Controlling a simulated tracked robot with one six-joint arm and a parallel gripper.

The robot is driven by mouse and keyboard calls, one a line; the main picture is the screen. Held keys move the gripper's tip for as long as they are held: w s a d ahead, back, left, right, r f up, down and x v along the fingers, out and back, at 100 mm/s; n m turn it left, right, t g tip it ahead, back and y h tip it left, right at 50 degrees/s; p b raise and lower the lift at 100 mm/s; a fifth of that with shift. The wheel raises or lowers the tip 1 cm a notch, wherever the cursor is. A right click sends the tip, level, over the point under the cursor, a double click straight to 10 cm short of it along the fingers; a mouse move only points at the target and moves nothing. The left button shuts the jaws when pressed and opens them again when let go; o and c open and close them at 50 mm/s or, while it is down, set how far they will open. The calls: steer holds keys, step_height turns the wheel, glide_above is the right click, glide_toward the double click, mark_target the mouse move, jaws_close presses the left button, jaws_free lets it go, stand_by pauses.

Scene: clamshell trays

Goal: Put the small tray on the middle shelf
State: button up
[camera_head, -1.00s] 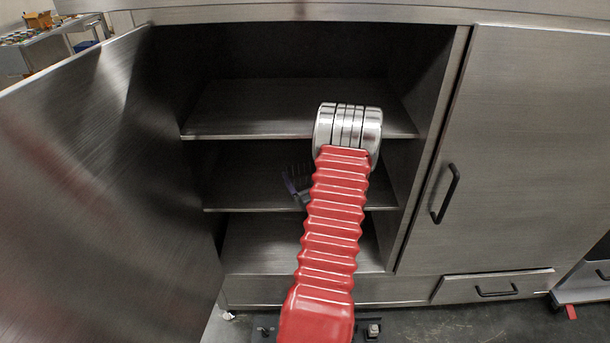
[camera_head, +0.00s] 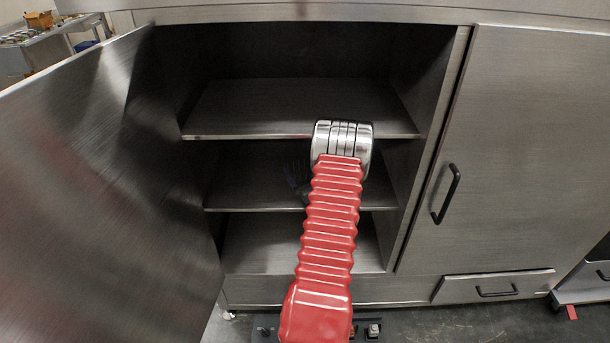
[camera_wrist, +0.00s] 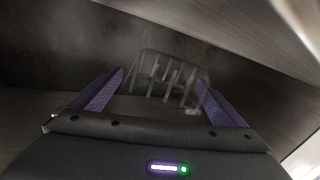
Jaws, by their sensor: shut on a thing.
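The small tray (camera_wrist: 172,76) is clear and ribbed, and it shows between the purple fingers in the wrist view. My gripper (camera_wrist: 163,80) is shut on it. In the head view my gripper (camera_head: 296,180) is a faint dark shape left of my red arm, in the opening above the middle shelf (camera_head: 245,190). The tray is too dim to make out there. My arm hides part of the shelf. I cannot tell whether the tray touches the shelf.
The upper shelf (camera_head: 260,108) lies above my gripper. The cabinet floor (camera_head: 255,245) is bare where seen. The open door (camera_head: 90,190) stands at the left, and a closed door (camera_head: 530,150) at the right. The visible left part of the middle shelf is clear.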

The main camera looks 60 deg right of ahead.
step_height(320, 180, down, 3)
steer(key=shift+w+d+f, duration=0.15)
steer(key=shift+d+f, duration=0.25)
steer(key=o, duration=0.9)
steer(key=shift+f, duration=0.1)
steer(key=v, duration=1.2)
stand_by(0.4)
